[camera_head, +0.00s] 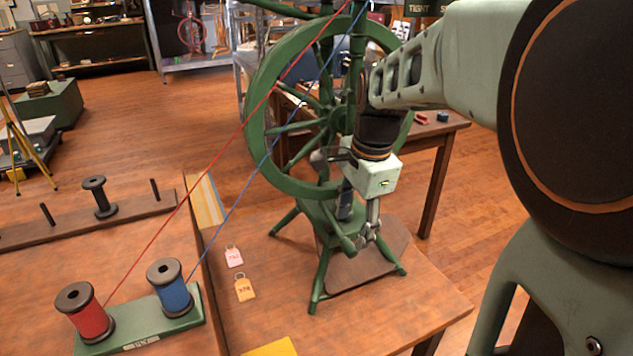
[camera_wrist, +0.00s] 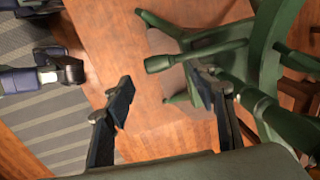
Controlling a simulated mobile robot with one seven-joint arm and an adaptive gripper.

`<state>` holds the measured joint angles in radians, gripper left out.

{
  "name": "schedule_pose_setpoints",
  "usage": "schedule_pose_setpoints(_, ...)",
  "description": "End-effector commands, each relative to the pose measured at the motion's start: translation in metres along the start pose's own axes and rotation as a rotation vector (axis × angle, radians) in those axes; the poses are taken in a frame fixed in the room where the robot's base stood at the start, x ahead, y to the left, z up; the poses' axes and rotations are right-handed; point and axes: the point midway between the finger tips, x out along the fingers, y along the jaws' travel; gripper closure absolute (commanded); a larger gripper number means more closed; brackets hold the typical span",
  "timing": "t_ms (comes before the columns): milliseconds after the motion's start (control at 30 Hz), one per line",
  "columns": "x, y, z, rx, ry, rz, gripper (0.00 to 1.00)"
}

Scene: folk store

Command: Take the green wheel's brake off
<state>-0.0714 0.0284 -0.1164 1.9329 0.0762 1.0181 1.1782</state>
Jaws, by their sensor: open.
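The green spinning wheel (camera_head: 262,110) stands on the wooden table, its round rim upright above splayed legs. A green lever (camera_head: 338,230) with a thicker rounded end sticks out low on its frame; it may be the brake. In the wrist view this lever (camera_wrist: 192,57) points left, its thick end just beyond my fingertips. My gripper (camera_head: 366,238) is open and points down beside the lever, at the wheel's right side. In the wrist view my gripper (camera_wrist: 160,98) has its fingers wide apart with nothing held between them. The lever's inner end is partly hidden by the frame.
A pink tag (camera_head: 234,257) and an orange tag (camera_head: 244,290) lie on the table. The table's front right is clear.

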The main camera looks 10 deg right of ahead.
Motion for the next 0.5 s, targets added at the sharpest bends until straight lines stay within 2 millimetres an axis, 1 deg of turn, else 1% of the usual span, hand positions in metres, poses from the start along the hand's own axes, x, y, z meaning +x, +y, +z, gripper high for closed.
schedule_pose_setpoints(33,0.015,0.002,0.0,0.0,-0.001,0.004,0.49)
schedule_pose_setpoints(200,0.041,0.001,0.0,0.0,0.0,0.002,0.49)
schedule_pose_setpoints(333,0.051,0.001,0.0,-0.001,0.0,0.001,0.49)
schedule_pose_setpoints(500,0.054,0.0,0.0,-0.001,0.0,0.0,0.49)
